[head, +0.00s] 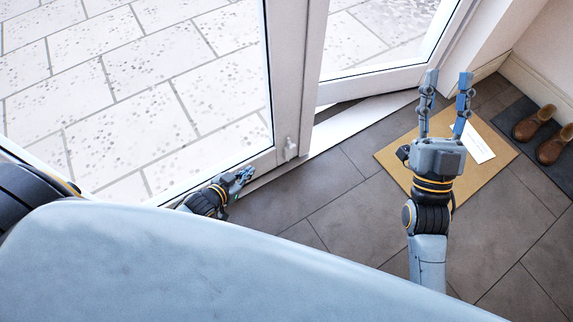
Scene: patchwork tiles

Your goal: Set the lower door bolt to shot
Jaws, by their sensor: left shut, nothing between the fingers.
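The lower door bolt (290,149) is a small white fitting low on the edge of the left glazed door leaf (262,165). It is too small to tell whether it is shot or drawn. My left gripper (246,175) is shut and empty, low by the bottom rail of that leaf. It is to the left of the bolt and apart from it in the picture. My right gripper (448,80) is open and empty, its two fingers spread over the floor on the right.
The right glazed door leaf (385,82) stands at an angle to the left one, with the pale threshold (350,125) showing below. A tan mat (395,158) with a white envelope (478,146) lies under my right gripper. Brown shoes (533,124) stand on a dark mat (512,112) at right.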

